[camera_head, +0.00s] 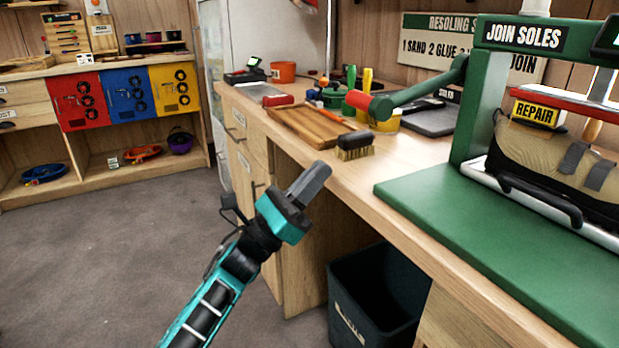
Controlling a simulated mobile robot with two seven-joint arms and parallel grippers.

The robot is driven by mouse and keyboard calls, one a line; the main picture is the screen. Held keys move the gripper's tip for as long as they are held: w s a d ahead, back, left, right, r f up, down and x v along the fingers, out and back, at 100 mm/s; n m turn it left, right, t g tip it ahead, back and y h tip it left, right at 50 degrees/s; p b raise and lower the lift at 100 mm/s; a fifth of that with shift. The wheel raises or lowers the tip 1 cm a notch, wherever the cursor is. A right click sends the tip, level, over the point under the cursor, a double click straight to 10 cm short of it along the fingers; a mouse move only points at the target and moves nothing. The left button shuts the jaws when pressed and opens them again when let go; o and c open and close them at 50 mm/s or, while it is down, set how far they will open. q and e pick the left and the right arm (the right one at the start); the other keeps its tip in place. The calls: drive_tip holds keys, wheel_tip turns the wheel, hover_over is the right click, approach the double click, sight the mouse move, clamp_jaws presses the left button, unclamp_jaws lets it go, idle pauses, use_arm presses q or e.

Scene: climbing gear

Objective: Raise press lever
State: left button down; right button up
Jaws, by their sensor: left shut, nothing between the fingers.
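The green press (469,100) stands on the right of the workbench, with a "JOIN SOLES" label on its top beam. A tan shoe (540,150) with a yellow "REPAIR" tag lies in the press under a red bar. My left gripper (312,182) is shut and empty, in front of the bench edge, below and left of the lever and apart from it. My right gripper is not in view.
A brush (355,146), a wooden tray (285,126) and several small tools lie on the bench (340,175) near the lever. A dark bin (375,290) stands under the bench. Shelves with coloured panels (125,93) are at the back left. The floor (100,260) at left is clear.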

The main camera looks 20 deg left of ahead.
use_arm(q)
drive_tip(key=x, duration=0.6)
drive_tip(key=shift+w+d+r, duration=0.1)
drive_tip(key=shift+r, duration=1.95)
drive_tip(key=shift+p, duration=0.3)
